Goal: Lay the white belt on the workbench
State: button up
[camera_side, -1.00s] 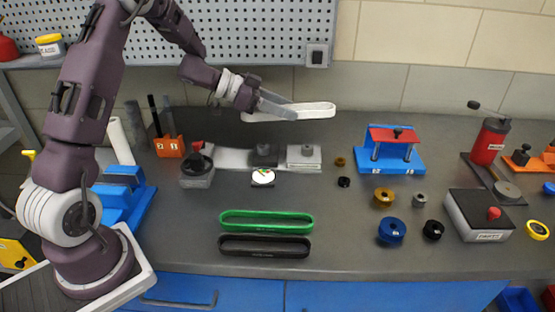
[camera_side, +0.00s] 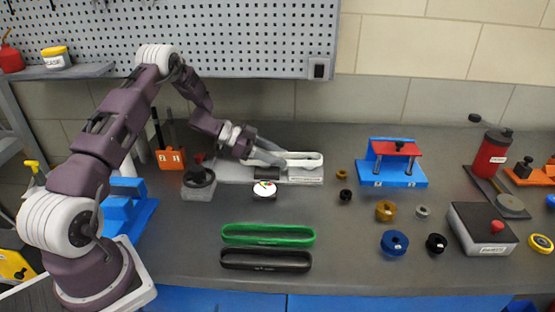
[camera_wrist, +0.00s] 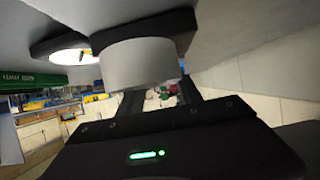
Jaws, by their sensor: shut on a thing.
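The white belt (camera_side: 312,156) is a long flat loop in the side view, at the grey conveyor unit (camera_side: 222,170) on the back part of the workbench (camera_side: 350,250). My gripper (camera_side: 284,160) is shut on the belt, its fingers reaching in from the left. The belt is at the height of the unit's rollers; I cannot tell whether it is around them or just above. My arm and the belt partly hide the rollers. The wrist view shows a pale cylinder (camera_wrist: 140,65) between my fingers; the belt is not clear there.
A green belt (camera_side: 268,243) and a black belt (camera_side: 266,268) lie in front. A blue and red press (camera_side: 392,180) stands right. Bench between the unit and green belt is mostly clear.

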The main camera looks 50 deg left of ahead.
jog(key=shift+f, duration=0.5)
grip_shut()
jog(key=o, duration=1.4)
grip_release()
jog(key=shift+c, duration=0.2)
